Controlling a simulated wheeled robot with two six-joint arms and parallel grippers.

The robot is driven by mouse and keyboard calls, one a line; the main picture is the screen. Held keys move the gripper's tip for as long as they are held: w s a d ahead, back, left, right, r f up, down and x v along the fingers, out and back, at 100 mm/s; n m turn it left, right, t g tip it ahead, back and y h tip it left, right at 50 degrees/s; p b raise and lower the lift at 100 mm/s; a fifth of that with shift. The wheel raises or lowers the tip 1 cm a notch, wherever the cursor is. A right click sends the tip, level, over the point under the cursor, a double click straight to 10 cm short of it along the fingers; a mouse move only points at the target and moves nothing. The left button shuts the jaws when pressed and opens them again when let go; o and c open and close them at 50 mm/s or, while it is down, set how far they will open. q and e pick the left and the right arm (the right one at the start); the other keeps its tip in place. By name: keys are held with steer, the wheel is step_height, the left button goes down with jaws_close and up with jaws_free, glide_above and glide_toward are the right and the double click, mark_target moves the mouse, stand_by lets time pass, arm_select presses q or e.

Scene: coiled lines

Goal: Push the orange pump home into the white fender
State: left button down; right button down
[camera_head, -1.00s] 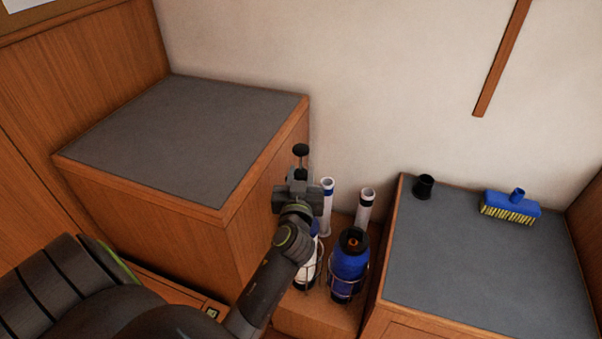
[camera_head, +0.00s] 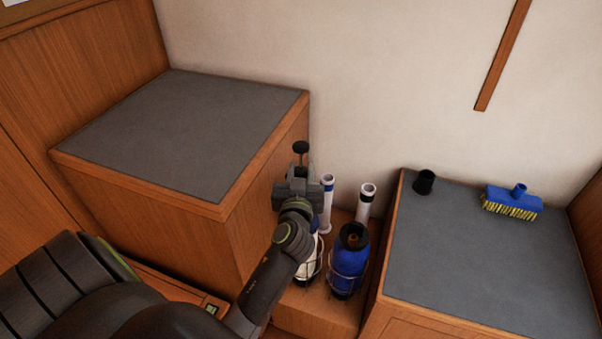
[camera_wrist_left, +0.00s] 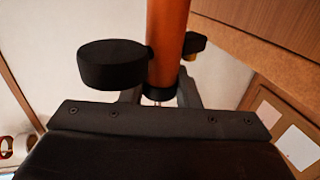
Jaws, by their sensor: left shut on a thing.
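A round black part (camera_wrist_left: 112,65) sits beside the tube. In the head view my left gripper (camera_head: 298,182) is shut on the pump, with a black knob (camera_head: 300,147) showing above it. The orange tube is hidden there. The white fender (camera_head: 311,262), with a blue top, stands in a wire holder below the gripper and is partly covered by my arm. I cannot tell whether the pump touches it. My right gripper is out of view.
A blue fender (camera_head: 348,265) stands close on the right in its own holder. Two white tubes (camera_head: 327,205) (camera_head: 366,202) rise behind. A grey-topped locker (camera_head: 185,135) is at left. The right locker (camera_head: 480,270) carries a black cup (camera_head: 424,182) and a blue brush (camera_head: 512,202).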

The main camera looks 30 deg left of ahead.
arm_select(q)
steer(key=shift+f+b, duration=0.3)
steer(key=shift+b, duration=0.35)
stand_by(1.2)
stand_by(0.3)
steer(key=shift+f+b, duration=1.4)
steer(key=shift+b, duration=0.2)
stand_by(0.4)
steer(key=c, duration=1)
jaws_free()
